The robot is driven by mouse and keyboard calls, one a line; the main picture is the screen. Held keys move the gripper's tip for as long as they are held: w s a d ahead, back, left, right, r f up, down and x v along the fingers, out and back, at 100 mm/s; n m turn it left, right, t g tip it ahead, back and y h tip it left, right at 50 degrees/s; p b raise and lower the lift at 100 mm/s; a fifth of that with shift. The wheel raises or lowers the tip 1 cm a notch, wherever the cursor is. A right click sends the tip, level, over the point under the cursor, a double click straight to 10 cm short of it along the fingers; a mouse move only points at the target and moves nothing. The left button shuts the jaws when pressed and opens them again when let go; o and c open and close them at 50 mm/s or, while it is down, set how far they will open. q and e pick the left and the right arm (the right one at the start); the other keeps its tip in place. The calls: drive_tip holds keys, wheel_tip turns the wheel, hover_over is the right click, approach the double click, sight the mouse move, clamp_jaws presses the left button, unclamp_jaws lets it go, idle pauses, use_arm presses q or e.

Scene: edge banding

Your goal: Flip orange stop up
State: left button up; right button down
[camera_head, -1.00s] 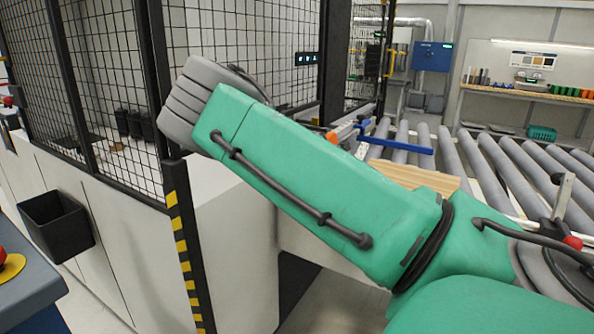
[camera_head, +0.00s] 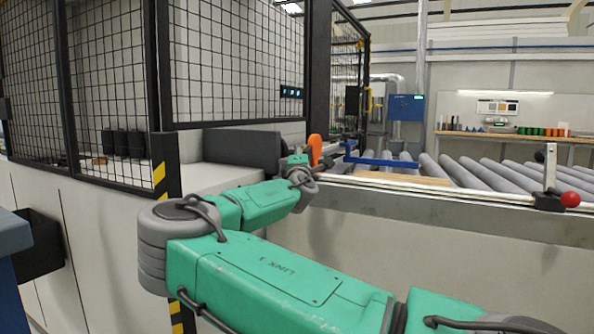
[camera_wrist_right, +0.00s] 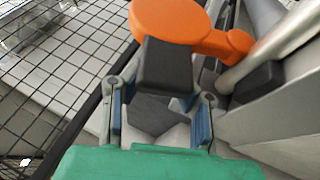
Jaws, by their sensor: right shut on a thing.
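The orange stop (camera_head: 315,150) stands upright at the near end of the roller conveyor, beside the corner of the fenced machine. In the right wrist view the orange stop (camera_wrist_right: 178,20) shows a rounded broad end and a narrower knob to the right. My right gripper (camera_head: 304,170) is at the stop, its arm reaching in from the lower right. My left gripper is out of view.
A blue bar (camera_head: 385,161) and a wooden panel (camera_head: 410,179) lie just right of the stop by the rollers (camera_head: 480,178). Black mesh fencing (camera_head: 240,70) rises behind. A red knob (camera_head: 570,199) sits on the conveyor's front rail. Grey machine housing (camera_head: 230,150) is close left.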

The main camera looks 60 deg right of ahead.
drive_tip(key=shift+s+d+f+h+b, duration=0.2)
drive_tip(key=shift+s+d+h+b, duration=0.1)
drive_tip(key=shift+s+b, duration=0.4)
drive_tip(key=c, duration=1.6)
unclamp_jaws()
drive_tip(key=o, duration=0.6)
drive_tip(key=shift+s, duration=0.25)
drive_tip(key=shift+c, duration=0.2)
drive_tip(key=shift+s+r, duration=0.1)
drive_tip(key=shift+s, duration=0.1)
drive_tip(key=shift+w, duration=0.45)
drive_tip(key=shift+s+a+f, duration=0.2)
drive_tip(key=shift+a+f, duration=0.05)
drive_tip(key=shift+a, duration=0.25)
drive_tip(key=v, duration=1.1)
drive_tip(key=shift+d+f, duration=0.15)
drive_tip(key=shift+f, duration=0.05)
